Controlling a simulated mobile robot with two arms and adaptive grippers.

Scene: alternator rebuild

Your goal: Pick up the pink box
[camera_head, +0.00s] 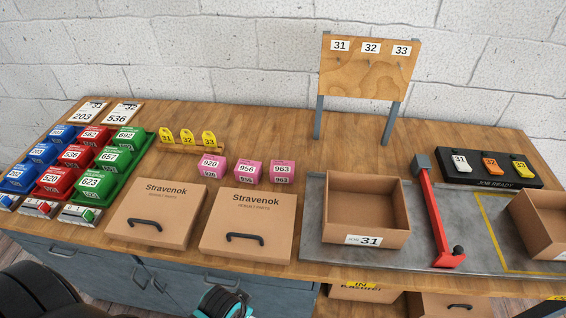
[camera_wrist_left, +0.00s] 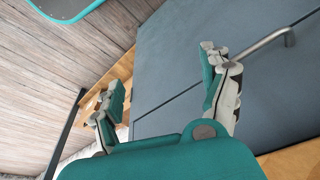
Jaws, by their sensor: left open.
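Three small pink boxes stand in a row on the wooden bench, behind the cartons: the pink box labelled 920 (camera_head: 212,167), the pink box labelled 956 (camera_head: 247,172) and the pink box labelled 963 (camera_head: 283,172). They stand apart from one another. My left gripper (camera_wrist_left: 162,72) is open and empty in the left wrist view, in front of the grey cabinet front below the bench top. Part of a teal and black piece of my own shows at the bottom edge of the head view. No pink box shows in the wrist view. My right gripper is not in view.
Two closed Stravenok cartons (camera_head: 157,213) (camera_head: 250,222) lie in front of the pink boxes. An open carton labelled 31 (camera_head: 365,240) and a red lever (camera_head: 436,215) are to the right. Yellow tags (camera_head: 187,138) stand behind; red, green and blue bins (camera_head: 73,155) are left.

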